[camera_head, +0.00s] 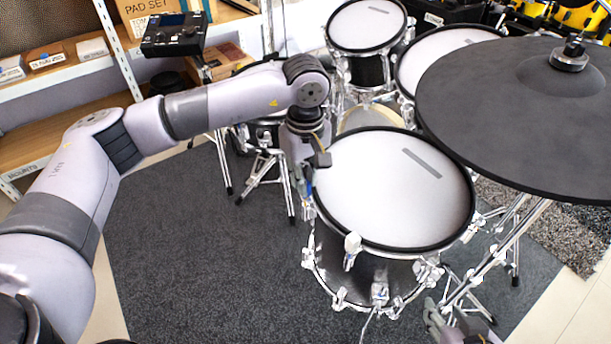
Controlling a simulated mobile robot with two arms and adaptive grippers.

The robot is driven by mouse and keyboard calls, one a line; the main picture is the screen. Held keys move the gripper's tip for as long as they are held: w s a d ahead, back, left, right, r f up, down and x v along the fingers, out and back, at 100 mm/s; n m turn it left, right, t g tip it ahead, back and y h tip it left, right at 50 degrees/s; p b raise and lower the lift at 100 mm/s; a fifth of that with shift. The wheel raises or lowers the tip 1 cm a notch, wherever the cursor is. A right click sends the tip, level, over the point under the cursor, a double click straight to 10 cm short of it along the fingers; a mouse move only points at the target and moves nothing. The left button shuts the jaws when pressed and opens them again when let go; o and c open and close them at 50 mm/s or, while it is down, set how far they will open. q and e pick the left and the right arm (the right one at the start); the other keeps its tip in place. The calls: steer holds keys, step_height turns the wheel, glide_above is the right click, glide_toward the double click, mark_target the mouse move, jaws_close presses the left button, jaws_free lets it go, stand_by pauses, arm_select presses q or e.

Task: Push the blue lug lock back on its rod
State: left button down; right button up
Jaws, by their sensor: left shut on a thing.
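The blue lug lock (308,187) shows as a small blue patch at the left rim of the front drum (385,190). My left gripper (306,180) reaches down over that rim and is shut on the blue lug lock. The fingers cover most of the lock and its rod, so I cannot tell how far along the rod it sits. My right gripper (440,318) is at the bottom right, below the drum and close to a stand leg. It is partly cut off, and its fingers are not clear enough to tell open from shut.
A large black cymbal pad (520,110) overhangs the drum's right side. More mesh drums (367,24) stand behind. Chrome stand legs (275,190) spread left of the drum. The dark carpet (190,260) is clear at front left. Shelves (70,70) line the back left.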

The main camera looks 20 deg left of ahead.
arm_select(q)
steer(key=c, duration=1.5)
jaws_free()
